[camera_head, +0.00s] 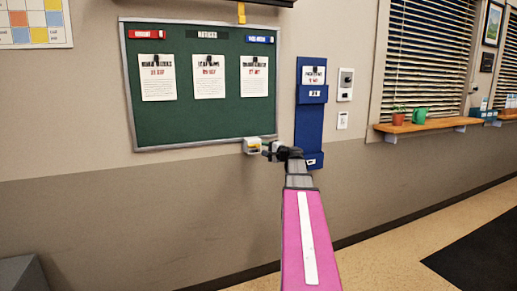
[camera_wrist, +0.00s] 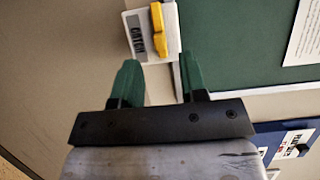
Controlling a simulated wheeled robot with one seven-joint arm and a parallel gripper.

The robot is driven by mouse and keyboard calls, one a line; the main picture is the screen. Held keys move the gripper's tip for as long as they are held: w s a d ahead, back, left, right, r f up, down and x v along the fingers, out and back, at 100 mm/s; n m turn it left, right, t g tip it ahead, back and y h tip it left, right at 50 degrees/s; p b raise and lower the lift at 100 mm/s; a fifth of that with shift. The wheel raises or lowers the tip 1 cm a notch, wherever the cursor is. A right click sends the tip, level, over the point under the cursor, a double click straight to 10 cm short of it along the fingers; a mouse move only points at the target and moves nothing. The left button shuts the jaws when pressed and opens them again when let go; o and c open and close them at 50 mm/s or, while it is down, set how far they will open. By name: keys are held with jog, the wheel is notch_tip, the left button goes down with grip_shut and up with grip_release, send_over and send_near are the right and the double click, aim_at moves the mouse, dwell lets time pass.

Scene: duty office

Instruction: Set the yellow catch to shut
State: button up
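The yellow catch (camera_wrist: 159,43) is on a small white plate with a dark label reading "CATCH", at the lower right corner of the green board. It also shows small in the head view (camera_head: 252,146). Its yellow part looks like two pieces, one above the other in the wrist view; I cannot tell its setting. My gripper (camera_wrist: 159,68) is open, its two green fingers apart with nothing between them. The catch lies just beyond the fingertips, in line with the gap, and no touch shows. In the head view my gripper (camera_head: 268,149) is just right of the catch.
The green board (camera_head: 200,120) carries several pinned papers. A blue wall holder (camera_head: 309,130) hangs close to the right of my gripper. The wall below is clear.

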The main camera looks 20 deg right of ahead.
aim_at(258, 145)
jog(key=shift+x, duration=2.55)
grip_shut()
